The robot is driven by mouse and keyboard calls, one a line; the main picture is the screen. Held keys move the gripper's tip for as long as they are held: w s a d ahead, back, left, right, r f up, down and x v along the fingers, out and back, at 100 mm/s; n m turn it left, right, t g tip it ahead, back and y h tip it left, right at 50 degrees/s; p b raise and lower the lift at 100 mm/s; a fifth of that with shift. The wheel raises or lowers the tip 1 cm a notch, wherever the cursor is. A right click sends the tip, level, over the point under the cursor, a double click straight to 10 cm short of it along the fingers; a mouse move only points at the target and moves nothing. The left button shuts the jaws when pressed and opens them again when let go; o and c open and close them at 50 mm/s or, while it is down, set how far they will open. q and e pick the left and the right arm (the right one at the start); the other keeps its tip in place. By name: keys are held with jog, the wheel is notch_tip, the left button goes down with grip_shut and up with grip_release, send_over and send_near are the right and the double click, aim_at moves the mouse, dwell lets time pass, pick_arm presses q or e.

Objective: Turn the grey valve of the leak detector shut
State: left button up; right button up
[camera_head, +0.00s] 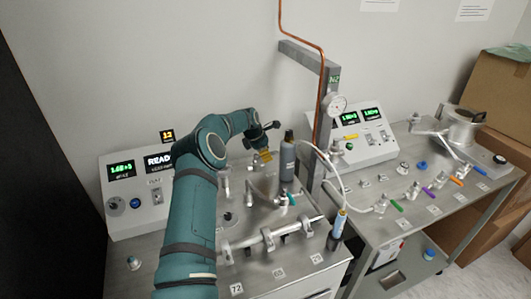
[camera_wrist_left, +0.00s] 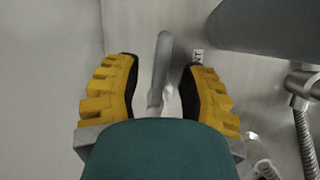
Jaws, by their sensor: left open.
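My left gripper (camera_head: 263,156) is open in the head view, its yellow fingers pointing down over the back of the left bench. In the left wrist view the gripper (camera_wrist_left: 157,72) has its two yellow-and-black fingers spread apart. A slim grey lever (camera_wrist_left: 164,48), which looks like the grey valve's handle, stands between them with a gap on each side. In the head view I cannot make out this handle near the gripper. The leak detector's console (camera_head: 150,190) stands at the left, with lit displays and part of its READY text hidden by my arm. My right gripper is not in view.
A dark grey bottle (camera_head: 287,160) stands just right of the gripper. A grey post (camera_head: 322,130) with a copper pipe (camera_head: 321,80) rises beyond it. Metal pipework (camera_head: 265,240) crosses the bench front. A second bench with coloured-handled valves is at the right.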

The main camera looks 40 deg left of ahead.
pick_arm(q)
grip_shut()
jog(key=shift+s+d+f, duration=0.1)
jog(key=shift+s, duration=0.05)
dwell(0.6)
jog(key=shift+s, duration=0.1)
